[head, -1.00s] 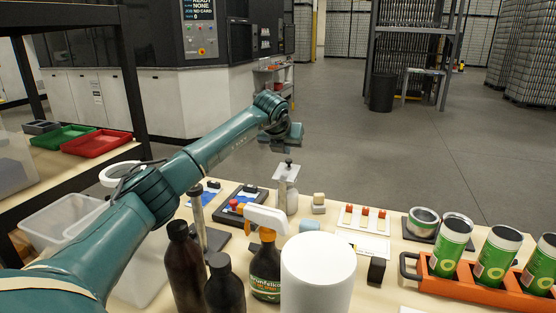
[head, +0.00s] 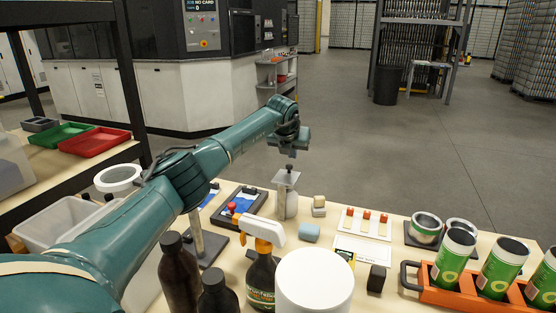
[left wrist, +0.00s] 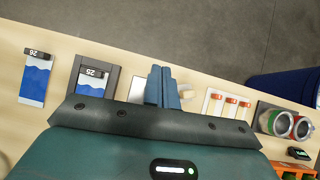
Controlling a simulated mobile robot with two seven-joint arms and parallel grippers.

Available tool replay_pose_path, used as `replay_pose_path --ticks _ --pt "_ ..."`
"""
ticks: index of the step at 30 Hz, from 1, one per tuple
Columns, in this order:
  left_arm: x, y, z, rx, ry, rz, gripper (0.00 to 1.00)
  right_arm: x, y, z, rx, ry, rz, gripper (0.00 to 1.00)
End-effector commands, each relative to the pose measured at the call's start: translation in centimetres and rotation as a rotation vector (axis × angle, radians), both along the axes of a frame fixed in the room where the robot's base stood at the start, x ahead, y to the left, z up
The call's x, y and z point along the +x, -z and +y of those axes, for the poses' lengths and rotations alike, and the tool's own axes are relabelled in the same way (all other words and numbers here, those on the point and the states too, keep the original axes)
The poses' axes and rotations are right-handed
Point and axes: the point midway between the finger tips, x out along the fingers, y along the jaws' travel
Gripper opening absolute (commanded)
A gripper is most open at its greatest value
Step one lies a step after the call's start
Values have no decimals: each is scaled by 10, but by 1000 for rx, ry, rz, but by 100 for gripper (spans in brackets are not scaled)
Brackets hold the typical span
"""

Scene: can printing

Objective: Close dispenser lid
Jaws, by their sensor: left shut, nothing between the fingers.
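The dispenser (head: 287,205) is a pale bottle standing at the back of the table in the head view. Its lid is a square grey plate (head: 284,179) with a dark knob (head: 289,168) on top. I cannot tell whether the lid is fully seated. My left gripper (head: 291,153) is shut and empty, just above the knob, apparently with a small gap. In the left wrist view its shut fingers (left wrist: 162,88) point down at the table's far part and appear to hide the dispenser. My right gripper is in neither view.
A spray bottle (head: 261,275), dark bottles (head: 178,275) and a white cylinder (head: 315,285) stand in front. An orange rack (head: 440,293) holds green cans. Open floor lies beyond.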

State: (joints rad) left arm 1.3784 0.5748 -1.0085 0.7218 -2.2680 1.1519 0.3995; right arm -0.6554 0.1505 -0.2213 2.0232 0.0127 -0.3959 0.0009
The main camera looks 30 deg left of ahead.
Motion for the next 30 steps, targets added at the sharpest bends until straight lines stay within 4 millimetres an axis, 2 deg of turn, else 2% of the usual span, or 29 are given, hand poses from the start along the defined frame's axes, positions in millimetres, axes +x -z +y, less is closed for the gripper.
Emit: replay_pose_path --ticks 19,30 --pt "-1 2 0 -6 -1 26 0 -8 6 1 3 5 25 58" --pt "-13 10 -3 -6 0 27 0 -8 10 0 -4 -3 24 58"
